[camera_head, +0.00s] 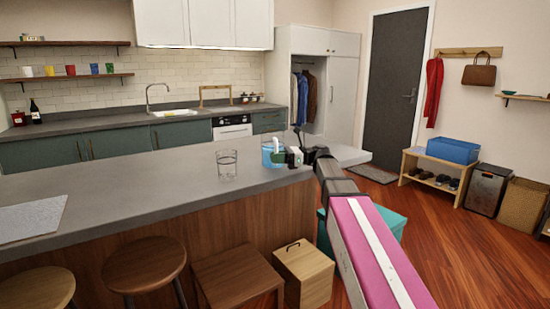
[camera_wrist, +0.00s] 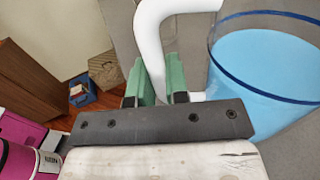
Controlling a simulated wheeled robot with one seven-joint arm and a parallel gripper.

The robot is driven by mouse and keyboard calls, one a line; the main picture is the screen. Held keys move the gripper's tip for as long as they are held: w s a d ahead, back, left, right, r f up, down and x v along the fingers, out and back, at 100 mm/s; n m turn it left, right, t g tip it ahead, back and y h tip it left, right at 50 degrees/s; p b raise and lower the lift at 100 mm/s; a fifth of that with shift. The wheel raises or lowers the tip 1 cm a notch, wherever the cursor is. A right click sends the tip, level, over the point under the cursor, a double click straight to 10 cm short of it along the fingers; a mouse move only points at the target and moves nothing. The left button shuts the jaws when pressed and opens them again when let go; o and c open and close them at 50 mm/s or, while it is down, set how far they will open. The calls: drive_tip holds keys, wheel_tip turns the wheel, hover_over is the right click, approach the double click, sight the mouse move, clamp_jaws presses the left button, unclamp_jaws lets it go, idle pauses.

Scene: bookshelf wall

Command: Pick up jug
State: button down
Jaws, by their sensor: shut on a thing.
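The jug (camera_head: 268,156) is clear, with blue liquid inside, and is upright at the right end of the grey counter. In the wrist view the jug (camera_wrist: 262,75) fills the right side, with a dark blue line around its upper part. Its white handle (camera_wrist: 150,38) curves towards my gripper (camera_wrist: 158,78). My gripper's green fingers are on either side of the handle and shut on it. In the head view my gripper (camera_head: 294,157) is to the right of the jug. Whether the jug's base touches the counter is hard to tell.
A clear glass (camera_head: 227,164) stands on the counter (camera_head: 130,195) left of the jug. A grey mat (camera_head: 32,218) lies at the counter's left end. Stools (camera_head: 145,265) and a wooden box (camera_head: 304,273) stand in front. A teal box (camera_head: 385,220) is on the floor.

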sight(276, 140)
wheel_tip(276, 140, up, 10)
idle(0.6)
idle(0.7)
